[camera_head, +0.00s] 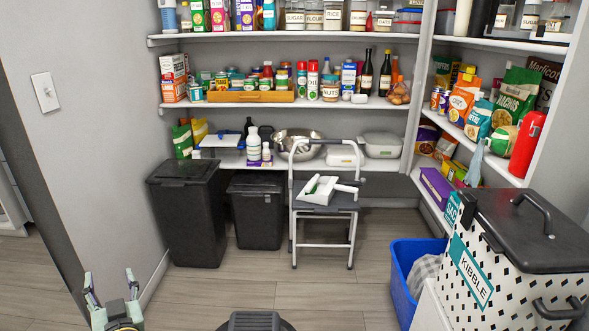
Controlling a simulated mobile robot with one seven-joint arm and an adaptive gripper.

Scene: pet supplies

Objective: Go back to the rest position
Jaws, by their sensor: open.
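My gripper (111,290) shows at the bottom left corner of the head view. Its two fingers point up and stand apart, with nothing between them. It is over the floor, near the left wall and in front of the black bins, touching nothing that I can see. The rest of my arm is mostly out of view below the frame.
Black bins (188,215) and a grey step stool (325,205) holding white items stand before stocked shelves. A dotted kibble bin (515,290) and a blue tub (405,285) are at the right. The middle floor (300,295) is mostly clear.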

